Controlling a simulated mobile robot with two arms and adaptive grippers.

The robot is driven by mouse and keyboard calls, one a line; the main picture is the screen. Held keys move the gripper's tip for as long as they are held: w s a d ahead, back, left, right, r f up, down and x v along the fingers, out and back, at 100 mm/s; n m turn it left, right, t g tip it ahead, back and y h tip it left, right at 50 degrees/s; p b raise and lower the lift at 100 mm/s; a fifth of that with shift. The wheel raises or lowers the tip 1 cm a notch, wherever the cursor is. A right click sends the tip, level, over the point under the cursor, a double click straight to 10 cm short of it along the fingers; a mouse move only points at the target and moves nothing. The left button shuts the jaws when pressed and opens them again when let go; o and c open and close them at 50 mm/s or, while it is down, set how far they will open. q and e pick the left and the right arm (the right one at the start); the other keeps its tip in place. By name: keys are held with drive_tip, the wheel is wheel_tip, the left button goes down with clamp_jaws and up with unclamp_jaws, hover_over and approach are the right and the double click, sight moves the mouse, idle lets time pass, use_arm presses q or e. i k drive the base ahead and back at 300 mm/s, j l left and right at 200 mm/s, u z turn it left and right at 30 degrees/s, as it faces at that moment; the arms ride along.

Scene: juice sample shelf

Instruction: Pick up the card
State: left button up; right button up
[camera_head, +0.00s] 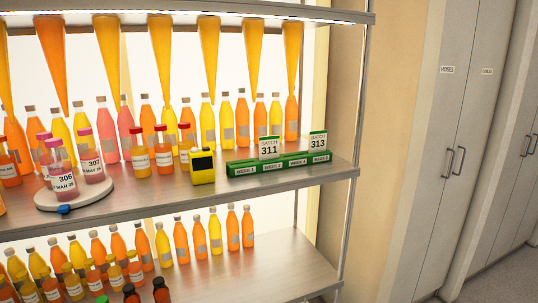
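Two white cards with green top edges stand upright at the green week-labelled strip on the upper shelf. One card (269,148) reads "BATCH 311" and stands near the middle of the strip. The other card (318,143) reads "BATCH 313" and stands at its right end. The green strip (232,169) lies along the shelf's front edge and has several white "WEEK" labels. The cards' lower edges meet the strip; I cannot tell how they are held. Neither of my grippers is in view.
A yellow device (202,167) with a dark screen stands left of the strip. A round white turntable (75,197) holds sample bottles at the left. Juice bottles (227,120) line up behind the strip. The lower shelf (285,265) is bare at right. Grey cabinets (440,150) stand at right.

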sight(268, 146)
drive_tip(key=i+j+u, duration=0.4)
drive_tip(key=i, duration=0.35)
drive_tip(key=i+j+u, duration=0.2)
drive_tip(key=i, duration=0.2)
drive_tip(key=l, duration=0.1)
